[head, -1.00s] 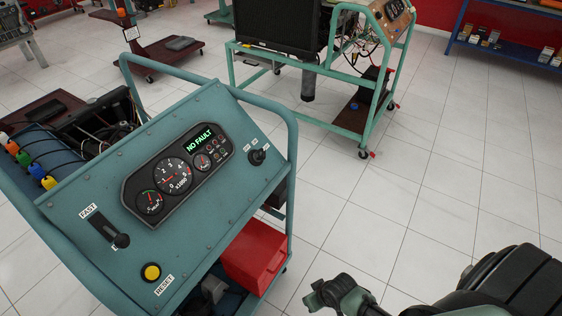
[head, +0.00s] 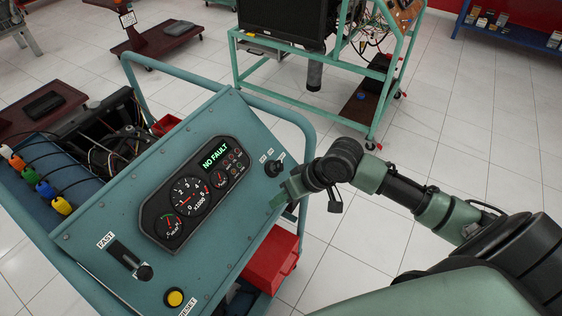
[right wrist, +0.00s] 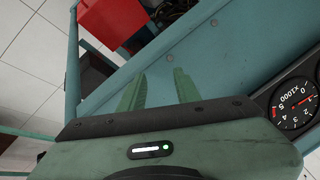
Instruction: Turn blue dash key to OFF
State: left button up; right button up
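The blue-green dash panel (head: 120,212) of the engine trainer fills the left half of the head view. Its black key switch (head: 273,169) sits near the panel's upper right edge, with small white labels beside it that are too small to read. My right gripper (head: 279,200) is just below the key in the head view, apart from it. In the right wrist view its two green fingers (right wrist: 158,88) stand apart with nothing between them, over bare panel. The key is not seen in that view. My left gripper is out of view.
The gauge cluster (head: 197,194) shows NO FAULT. A black slider (head: 128,259) marked FAST and a yellow RESET button (head: 175,297) are lower on the panel. A tubular rail (head: 290,113) runs around it. A red box (head: 272,260) stands below the panel's right side.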

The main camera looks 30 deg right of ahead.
aim_at(282, 163)
jog(key=w+d+r+m, duration=0.3)
jog(key=w+d+r, duration=0.3)
jog(key=d+r, duration=0.15)
jog(key=shift+t, duration=0.4)
jog(key=x, duration=0.1)
jog(key=p+x, duration=0.1)
jog(key=x, duration=0.1)
jog(key=a+x, duration=0.1)
jog(key=x, duration=0.1)
jog(key=shift+w+a+r, duration=0.1)
jog(key=shift+w+a, duration=0.05)
jog(key=shift+w, duration=0.05)
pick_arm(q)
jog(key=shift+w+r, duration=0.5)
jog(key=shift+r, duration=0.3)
pick_arm(e)
jog(key=shift+w+a+f, duration=0.2)
jog(key=shift+w+f, duration=0.1)
jog(key=shift+f, duration=0.3)
grip_shut()
